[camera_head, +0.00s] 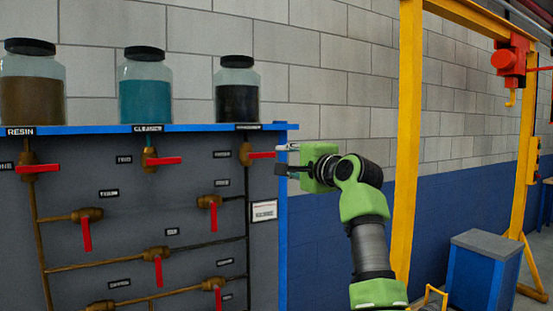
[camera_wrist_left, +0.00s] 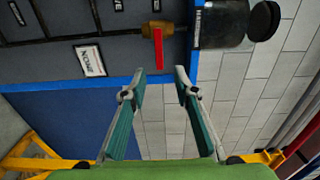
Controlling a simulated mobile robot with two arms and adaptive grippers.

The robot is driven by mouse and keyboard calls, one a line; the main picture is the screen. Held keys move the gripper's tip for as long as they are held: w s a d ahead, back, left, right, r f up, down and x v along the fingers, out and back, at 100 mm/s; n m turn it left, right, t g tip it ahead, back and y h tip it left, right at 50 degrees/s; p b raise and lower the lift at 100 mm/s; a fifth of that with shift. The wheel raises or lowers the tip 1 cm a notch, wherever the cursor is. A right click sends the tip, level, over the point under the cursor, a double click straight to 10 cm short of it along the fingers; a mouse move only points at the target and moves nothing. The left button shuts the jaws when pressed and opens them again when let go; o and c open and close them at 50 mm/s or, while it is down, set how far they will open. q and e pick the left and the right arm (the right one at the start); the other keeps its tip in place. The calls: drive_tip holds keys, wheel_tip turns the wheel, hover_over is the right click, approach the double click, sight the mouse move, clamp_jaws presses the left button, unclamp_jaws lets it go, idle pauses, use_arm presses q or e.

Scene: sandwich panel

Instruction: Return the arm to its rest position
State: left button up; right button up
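My left gripper (camera_head: 281,159) is open and empty at the right edge of the panel (camera_head: 120,235). Its arm rises from the lower right of the head view. The left wrist view shows its two teal fingers (camera_wrist_left: 160,76) spread apart. The upper right valve's red handle (camera_head: 261,155) lies level, pointing right, just left of the fingertips. In the left wrist view this handle (camera_wrist_left: 159,48) lies ahead of the gap between the fingers, with no visible contact. My right gripper is not in view.
Jars of resin (camera_head: 32,95), blue cleaner (camera_head: 145,95) and dark liquid (camera_head: 237,100) stand on the blue ledge above the panel. Several other red-handled valves are on the panel. A yellow frame (camera_head: 406,140) stands right of my arm, with a blue cabinet (camera_head: 470,275) beyond.

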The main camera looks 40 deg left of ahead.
use_arm(q)
drive_tip(key=shift+s+d, duration=0.25)
drive_tip(key=shift+d, duration=0.3)
